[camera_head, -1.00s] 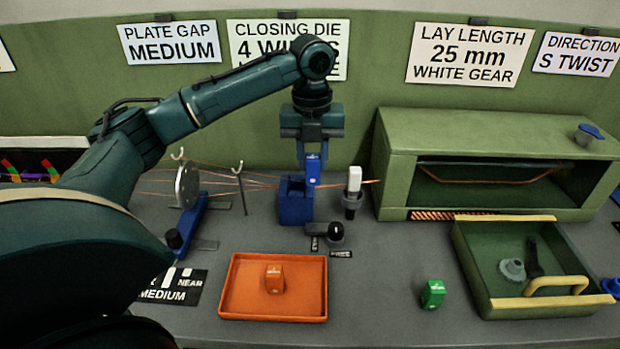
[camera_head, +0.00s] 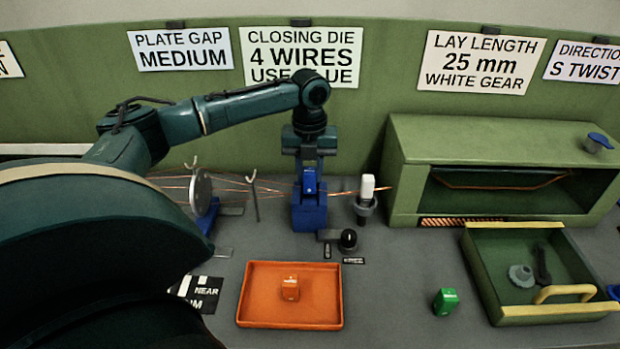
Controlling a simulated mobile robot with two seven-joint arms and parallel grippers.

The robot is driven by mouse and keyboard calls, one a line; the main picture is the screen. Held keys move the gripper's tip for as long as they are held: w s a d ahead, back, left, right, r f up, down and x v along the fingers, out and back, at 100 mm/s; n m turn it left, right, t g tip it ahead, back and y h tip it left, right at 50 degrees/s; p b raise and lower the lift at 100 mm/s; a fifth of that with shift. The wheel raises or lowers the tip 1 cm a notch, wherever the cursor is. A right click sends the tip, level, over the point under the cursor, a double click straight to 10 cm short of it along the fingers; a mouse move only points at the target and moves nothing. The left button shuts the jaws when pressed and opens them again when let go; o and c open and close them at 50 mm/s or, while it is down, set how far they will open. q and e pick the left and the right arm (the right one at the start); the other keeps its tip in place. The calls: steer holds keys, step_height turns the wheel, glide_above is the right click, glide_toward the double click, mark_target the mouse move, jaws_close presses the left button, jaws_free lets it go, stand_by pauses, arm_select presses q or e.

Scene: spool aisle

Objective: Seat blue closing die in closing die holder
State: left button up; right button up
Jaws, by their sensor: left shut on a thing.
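The blue closing die (camera_head: 309,184) is upright between the fingers of my left gripper (camera_head: 309,172), which points down and is shut on it. The closing die holder (camera_head: 309,215), a darker blue block, stands on the grey bench directly below. The die is in line with the holder, and its lower end is at the holder's top. I cannot tell how deep it sits, since the holder hides its bottom. My right gripper is out of view.
A white piece in a dark cup (camera_head: 366,198) stands close right of the holder. A black knob (camera_head: 348,239) is in front. An orange tray (camera_head: 258,318) holds an orange die (camera_head: 290,288). A green die (camera_head: 445,301) lies right. Thin wires run from the left.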

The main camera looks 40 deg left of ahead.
mark_target(310, 170)
arm_select(q)
steer(key=shift+f, duration=1.3)
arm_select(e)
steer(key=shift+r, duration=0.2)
arm_select(q)
steer(key=o, duration=1.1)
steer(key=shift+f, duration=0.15)
steer(key=shift+c, duration=0.2)
step_height(310, 170, up, 11)
steer(key=shift+r+b, duration=0.1)
steer(key=shift+b, duration=0.35)
steer(key=shift+r, duration=0.6)
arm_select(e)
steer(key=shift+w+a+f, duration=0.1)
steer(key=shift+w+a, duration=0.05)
arm_select(q)
steer(key=shift+f, duration=0.1)
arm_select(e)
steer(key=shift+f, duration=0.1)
